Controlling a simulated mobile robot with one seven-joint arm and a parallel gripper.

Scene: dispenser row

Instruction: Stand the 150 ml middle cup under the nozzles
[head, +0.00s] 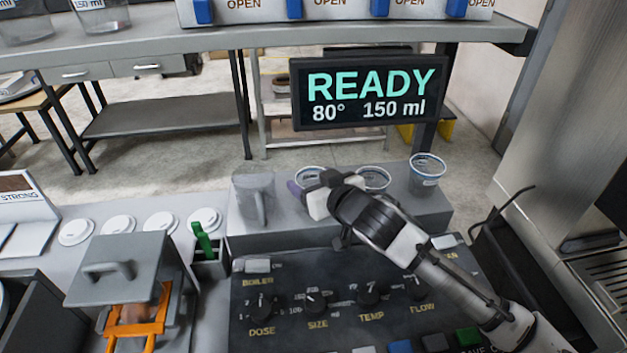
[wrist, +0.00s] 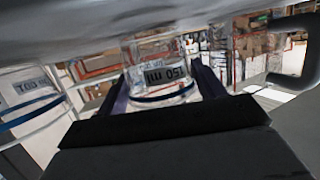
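A clear 150 ml cup with a blue rim (wrist: 160,85) is between my gripper's two purple fingers in the wrist view, its label upside down. In the head view it is the leftmost cup (head: 310,174) of three on a grey block (head: 412,211), partly hidden by my gripper (head: 296,189). The fingers are close to both sides of the cup; whether they press on it cannot be told. A second cup (head: 374,178) stands just right and a third (head: 427,172) at the block's right end. I cannot identify the nozzles.
A grey jug (head: 254,198) stands left of the cups, close to my gripper; its handle (wrist: 304,50) shows in the wrist view. A display (head: 367,94) reads READY, 80°, 150 ml. A dark knob panel (head: 340,300) lies in front. White lids (head: 118,228) lie left.

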